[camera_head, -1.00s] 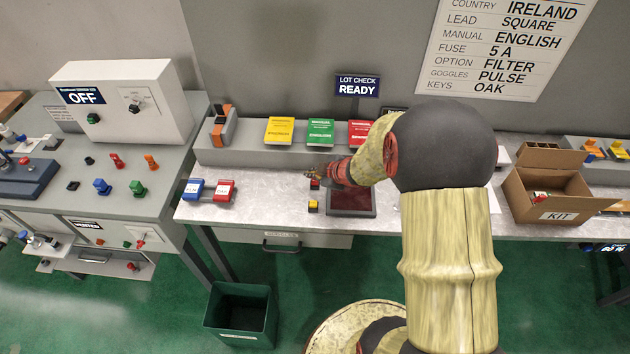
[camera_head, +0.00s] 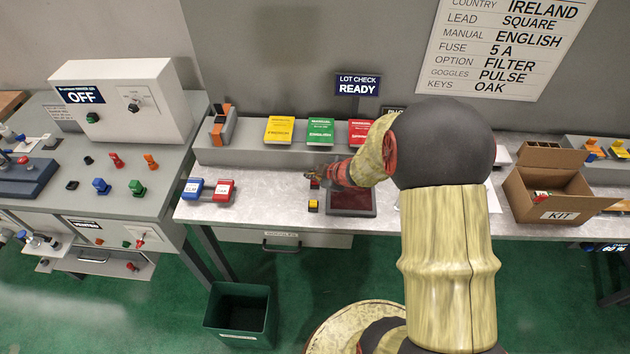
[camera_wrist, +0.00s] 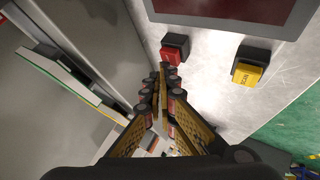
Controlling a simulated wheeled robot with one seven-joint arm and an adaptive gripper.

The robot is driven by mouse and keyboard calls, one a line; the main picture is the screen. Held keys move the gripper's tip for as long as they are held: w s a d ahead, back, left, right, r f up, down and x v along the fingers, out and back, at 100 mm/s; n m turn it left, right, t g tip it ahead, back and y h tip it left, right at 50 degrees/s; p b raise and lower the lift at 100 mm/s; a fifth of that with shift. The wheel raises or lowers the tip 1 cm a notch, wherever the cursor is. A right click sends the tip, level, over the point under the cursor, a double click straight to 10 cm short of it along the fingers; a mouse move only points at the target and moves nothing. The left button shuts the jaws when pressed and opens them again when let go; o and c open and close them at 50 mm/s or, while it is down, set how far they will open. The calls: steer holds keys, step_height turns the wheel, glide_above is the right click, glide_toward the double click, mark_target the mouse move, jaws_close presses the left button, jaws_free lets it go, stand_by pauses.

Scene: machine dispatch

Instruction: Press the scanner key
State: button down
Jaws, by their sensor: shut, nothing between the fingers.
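Two small keys on dark bases sit on the bench left of a dark red panel (camera_head: 351,202). The red key (camera_head: 314,186) is nearer the back, partly hidden by my gripper (camera_head: 310,176); the yellow key (camera_head: 313,206) is nearer the front edge. In the wrist view the red key (camera_wrist: 171,56) is just beyond the tips of my gripper (camera_wrist: 163,72), and the yellow key (camera_wrist: 247,73) is to the right, its label too small to read surely. The gripper is shut and empty. I cannot tell whether its tips touch the red key.
Yellow (camera_head: 279,130), green (camera_head: 320,131) and red manuals stand on the raised ledge behind. Blue and red labelled blocks (camera_head: 209,190) lie to the left. An open kit box (camera_head: 550,190) stands right. The sign (camera_head: 357,85) reads LOT CHECK READY.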

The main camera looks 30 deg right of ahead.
mark_target(314, 182)
steer(key=shift+f+b, duration=0.35)
steer(key=shift+f, duration=0.2)
stand_by(0.7)
steer(key=shift+r, duration=0.2)
steer(key=shift+r+p, duration=0.8)
steer(key=shift+p, duration=0.15)
step_height(314, 182, up, 5)
steer(key=p, duration=0.5)
stand_by(0.7)
